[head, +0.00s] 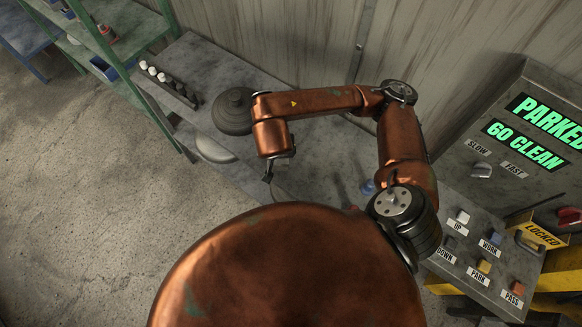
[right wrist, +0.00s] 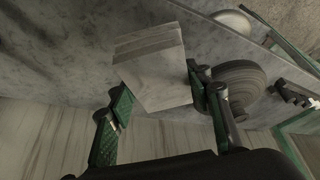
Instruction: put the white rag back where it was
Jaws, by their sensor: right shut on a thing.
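The white rag (right wrist: 150,55) shows in the right wrist view as a pale grey-white folded block with layered edges. My right gripper (right wrist: 157,86) is shut on it, one green-padded finger on each side. In the head view my copper right arm reaches over the grey bench and the gripper (head: 268,174) points down near the bench's front edge. The rag cannot be made out there. A pale round dish (head: 213,148) is partly hidden at the bench front; it also shows in the right wrist view (right wrist: 233,20). My left gripper is not in view.
A dark round ridged object (head: 230,112) stands on the bench (head: 315,160) close to my right forearm. A rack of white and black knobs (head: 168,83) lies further left. A green shelf (head: 110,50) stands back left.

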